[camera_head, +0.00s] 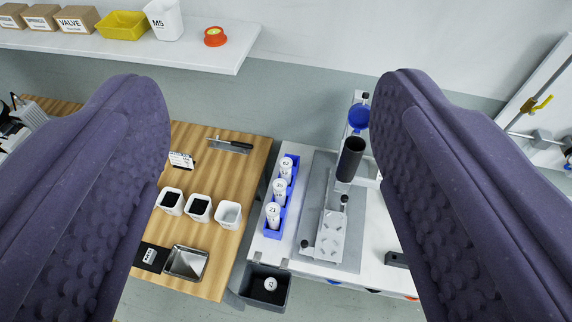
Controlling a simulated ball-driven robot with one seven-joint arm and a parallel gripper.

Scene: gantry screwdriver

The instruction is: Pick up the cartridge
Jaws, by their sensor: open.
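My gripper (268,85) is open, with its two purple padded fingers wide apart at the left and right of the view and nothing between them close by. Several white numbered cylinders, which look like cartridges, stand in a blue rack (267,232) on the white bench: one at the back (286,169), one in the middle (279,191) and one in front marked 21 (273,213). Another white round-topped piece (270,284) lies in a dark grey bin (256,300) below. All are well beyond the fingertips. I cannot tell which one the task names.
A grey fixture (328,235) with a black tube (350,158) and blue funnel (358,118) stands right of the rack. The wooden table (236,190) at left holds white cups (199,207) and a metal tray (186,262). A shelf (200,55) hangs behind.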

